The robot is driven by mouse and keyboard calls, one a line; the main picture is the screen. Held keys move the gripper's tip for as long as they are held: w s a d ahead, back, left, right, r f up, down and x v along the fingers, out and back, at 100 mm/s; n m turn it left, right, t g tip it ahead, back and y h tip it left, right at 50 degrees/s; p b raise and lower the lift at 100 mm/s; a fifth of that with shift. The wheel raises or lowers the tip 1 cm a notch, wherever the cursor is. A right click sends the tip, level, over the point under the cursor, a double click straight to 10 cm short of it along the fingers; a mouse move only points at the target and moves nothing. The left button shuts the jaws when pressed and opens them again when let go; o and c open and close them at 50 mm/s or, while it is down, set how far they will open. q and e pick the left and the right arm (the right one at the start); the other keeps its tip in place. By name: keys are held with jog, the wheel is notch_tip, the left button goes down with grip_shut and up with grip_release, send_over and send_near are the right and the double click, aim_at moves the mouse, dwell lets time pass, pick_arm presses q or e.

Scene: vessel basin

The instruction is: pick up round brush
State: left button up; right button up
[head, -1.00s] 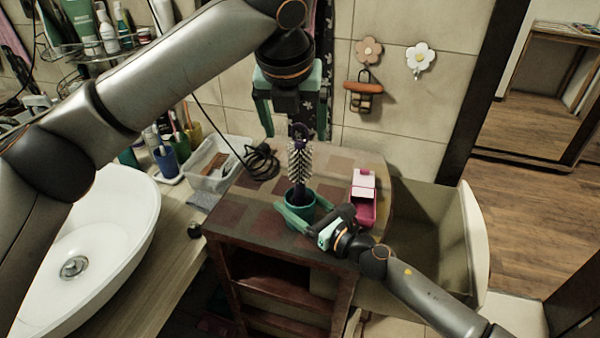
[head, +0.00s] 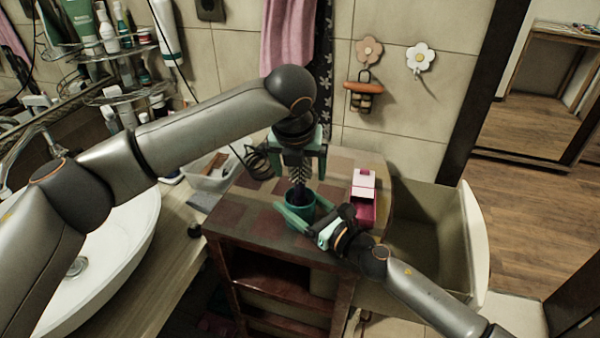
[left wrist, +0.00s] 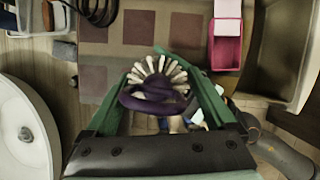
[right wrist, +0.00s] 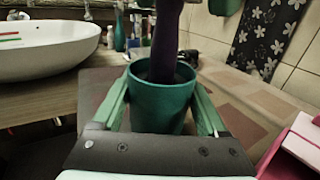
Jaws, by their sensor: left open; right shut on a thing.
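The round brush (head: 298,176) stands upright in a teal cup (head: 299,212) on the cabinet top, bristles up. In the left wrist view its white bristles (left wrist: 157,70) and dark purple looped end (left wrist: 153,100) lie between the open fingers. My left gripper (head: 301,172) is open, pointing down, with its fingers on either side of the brush's upper part. My right gripper (head: 302,217) is shut on the cup, one finger on each side, as the right wrist view also shows (right wrist: 163,105). The brush's purple handle (right wrist: 166,45) goes down into the cup.
A pink box (head: 363,205) stands right of the cup on the cabinet top (head: 262,222). A white sink (head: 125,235) is at left, with a clear bin (head: 208,172) behind it. A beige tub (head: 425,225) is at right. Black cable coils lie behind the brush.

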pick_arm(q)
grip_shut()
dwell(0.8)
